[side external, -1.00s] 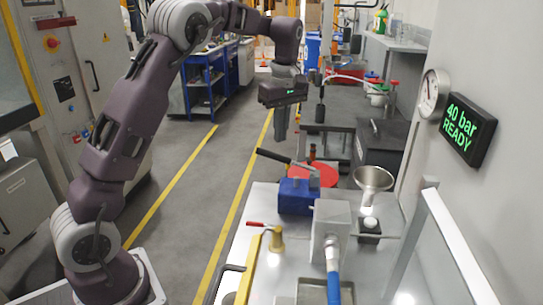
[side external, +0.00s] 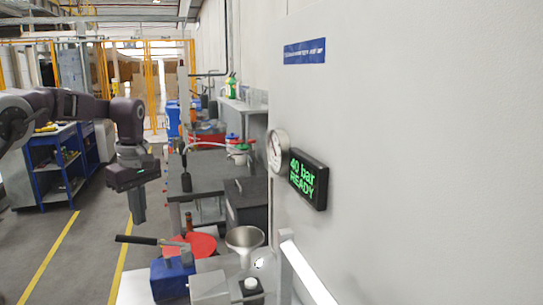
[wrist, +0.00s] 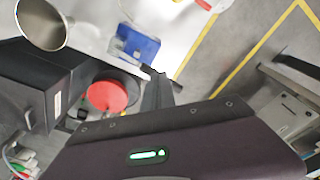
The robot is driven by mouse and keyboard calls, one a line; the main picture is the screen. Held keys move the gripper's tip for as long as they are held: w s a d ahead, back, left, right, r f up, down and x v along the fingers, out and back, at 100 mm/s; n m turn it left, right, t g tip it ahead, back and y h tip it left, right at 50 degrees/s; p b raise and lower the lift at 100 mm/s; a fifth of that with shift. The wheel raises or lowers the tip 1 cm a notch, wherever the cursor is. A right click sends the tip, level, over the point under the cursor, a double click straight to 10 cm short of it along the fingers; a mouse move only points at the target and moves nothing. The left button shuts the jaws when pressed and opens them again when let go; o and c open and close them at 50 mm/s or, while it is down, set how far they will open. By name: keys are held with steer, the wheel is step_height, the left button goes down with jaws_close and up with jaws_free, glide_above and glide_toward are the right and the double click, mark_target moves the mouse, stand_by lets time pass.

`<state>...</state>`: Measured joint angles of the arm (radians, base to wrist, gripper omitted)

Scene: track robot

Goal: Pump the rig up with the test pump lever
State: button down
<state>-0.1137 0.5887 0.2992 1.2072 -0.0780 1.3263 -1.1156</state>
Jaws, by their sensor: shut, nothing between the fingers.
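The blue test pump (side external: 172,279) stands on the pale bench, with its lever's black handle (side external: 137,240) reaching left, about level. The pump also shows in the wrist view (wrist: 139,46), near the top, with the handle beside my fingers. My gripper (side external: 139,221) is shut and empty. Its fingertips appear just above the handle in the side view; I cannot tell whether they touch it. The wall display (side external: 309,179) reads "40 bar READY" in green. A round gauge (side external: 277,151) is beside it; its needle is too small to read.
A metal funnel (side external: 244,238) stands right of the pump, and a red disc (side external: 192,246) lies behind it. A dark box (side external: 245,203) and grey bench lie further back. A blue shelf trolley (side external: 58,165) stands at left. Open floor with yellow lines lies left of the bench.

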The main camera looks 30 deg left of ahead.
mark_target(150, 241)
steer(key=a, duration=0.1)
steer(key=a+r, duration=0.1)
steer(key=a, duration=0.1)
steer(key=shift+w+r, duration=0.15)
steer(key=shift+r, duration=0.1)
steer(key=f, duration=0.7)
steer(key=shift+a, duration=0.4)
